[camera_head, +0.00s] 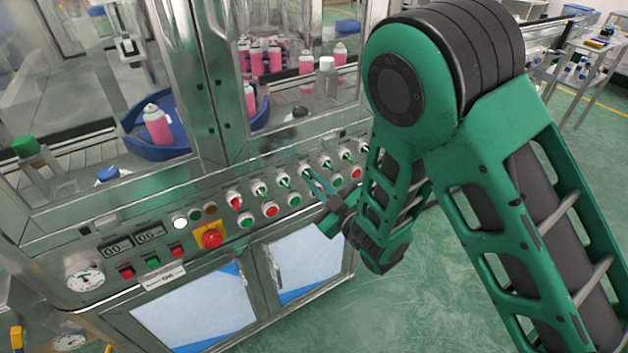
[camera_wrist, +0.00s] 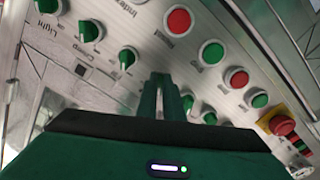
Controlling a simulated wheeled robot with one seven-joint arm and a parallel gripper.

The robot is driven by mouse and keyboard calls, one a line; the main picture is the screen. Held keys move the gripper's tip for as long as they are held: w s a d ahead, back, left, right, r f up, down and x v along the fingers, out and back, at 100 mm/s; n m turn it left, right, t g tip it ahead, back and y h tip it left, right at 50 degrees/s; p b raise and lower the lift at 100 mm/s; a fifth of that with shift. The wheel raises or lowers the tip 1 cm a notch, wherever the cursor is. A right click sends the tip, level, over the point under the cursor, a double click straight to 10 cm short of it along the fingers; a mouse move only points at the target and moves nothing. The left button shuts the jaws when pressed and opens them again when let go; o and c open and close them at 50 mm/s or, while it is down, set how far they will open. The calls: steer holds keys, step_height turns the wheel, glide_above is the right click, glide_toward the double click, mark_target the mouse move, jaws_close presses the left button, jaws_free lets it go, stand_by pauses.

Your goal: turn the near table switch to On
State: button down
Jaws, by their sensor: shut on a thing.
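A row of rotary switches runs along the top of the machine's front panel (camera_head: 215,225). My gripper (camera_head: 308,176) is at a switch in the middle of this row, with its fingers together on the knob. In the wrist view my gripper's (camera_wrist: 165,92) narrow fingers are close together and hide that knob, so its setting cannot be read. Green switches (camera_wrist: 127,57) and (camera_wrist: 187,102) stand on either side of it. I cannot read which label belongs to the gripped switch, so I cannot confirm it is the near table switch.
Red and green push buttons (camera_head: 271,210) sit just below the switches. A red emergency stop (camera_head: 212,239) on a yellow plate is to the left. Glass doors with pink cans (camera_head: 157,124) are above the panel. Green floor is open at the lower right.

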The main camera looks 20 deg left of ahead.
steer(key=shift+w+d+r+m, duration=0.1)
steer(key=shift+w+d+m, duration=0.1)
steer(key=shift+m, duration=0.1)
steer(key=m, duration=1.1)
stand_by(0.4)
steer(key=shift+m, duration=0.3)
steer(key=c, duration=1.9)
jaws_free()
steer(key=shift+s+a, duration=0.1)
steer(key=shift+s, duration=0.15)
